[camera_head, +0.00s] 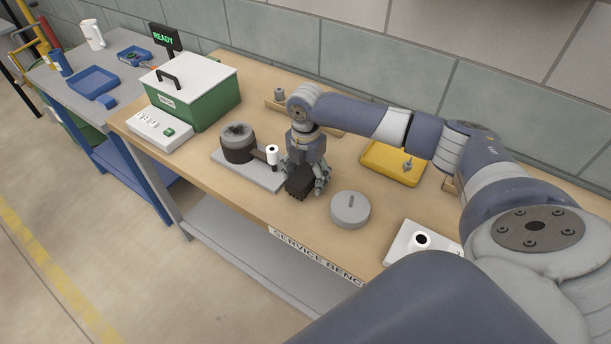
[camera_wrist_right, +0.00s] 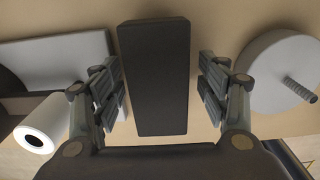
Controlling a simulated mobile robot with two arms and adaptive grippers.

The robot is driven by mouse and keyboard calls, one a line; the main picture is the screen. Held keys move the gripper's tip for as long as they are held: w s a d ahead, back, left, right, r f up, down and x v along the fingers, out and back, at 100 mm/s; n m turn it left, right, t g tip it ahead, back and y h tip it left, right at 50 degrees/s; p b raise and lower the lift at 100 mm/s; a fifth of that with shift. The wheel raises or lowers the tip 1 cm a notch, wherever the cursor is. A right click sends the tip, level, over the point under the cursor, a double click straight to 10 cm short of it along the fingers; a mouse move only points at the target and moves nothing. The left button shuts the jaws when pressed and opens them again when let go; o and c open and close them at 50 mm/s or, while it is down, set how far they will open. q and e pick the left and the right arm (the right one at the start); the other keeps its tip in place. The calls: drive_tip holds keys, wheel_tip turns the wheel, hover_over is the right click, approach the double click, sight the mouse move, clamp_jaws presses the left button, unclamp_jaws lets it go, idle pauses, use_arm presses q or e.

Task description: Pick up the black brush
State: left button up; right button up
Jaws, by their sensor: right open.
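The black brush (camera_head: 300,184) is a dark rectangular block on the wooden bench, in the middle of the head view. In the right wrist view the brush (camera_wrist_right: 155,75) lies lengthwise between the two fingers. My right gripper (camera_head: 307,186) is over the brush from above, open, with one finger on each side of it. In the wrist view a gap shows on both sides between the fingers and the brush, so the gripper (camera_wrist_right: 160,90) does not clamp it. My left gripper is not in view.
A grey round lid with a peg (camera_head: 350,210) stands close on the right of the brush. A grey plate (camera_head: 246,170) with a dark cylinder (camera_head: 238,143) and a white roll (camera_head: 272,154) is close on the left. A yellow tray (camera_head: 392,164) and green box (camera_head: 190,95) stand farther off.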

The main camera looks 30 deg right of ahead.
sight(305, 172)
drive_tip(key=shift+f, duration=0.1)
drive_tip(key=shift+c, duration=1.4)
drive_tip(key=c, duration=0.9)
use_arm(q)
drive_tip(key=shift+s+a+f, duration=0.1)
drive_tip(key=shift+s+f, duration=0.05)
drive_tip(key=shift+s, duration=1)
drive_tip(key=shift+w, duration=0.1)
use_arm(e)
drive_tip(key=shift+c, duration=0.3)
drive_tip(key=shift+w+r, duration=0.1)
drive_tip(key=shift+r, duration=0.35)
wheel_tip(305, 172, up, 9)
drive_tip(key=shift+f+b, duration=0.2)
drive_tip(key=shift+b, duration=0.85)
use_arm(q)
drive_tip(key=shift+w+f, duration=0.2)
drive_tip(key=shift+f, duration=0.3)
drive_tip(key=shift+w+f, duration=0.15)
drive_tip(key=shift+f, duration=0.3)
use_arm(e)
drive_tip(key=shift+r, duration=0.35)
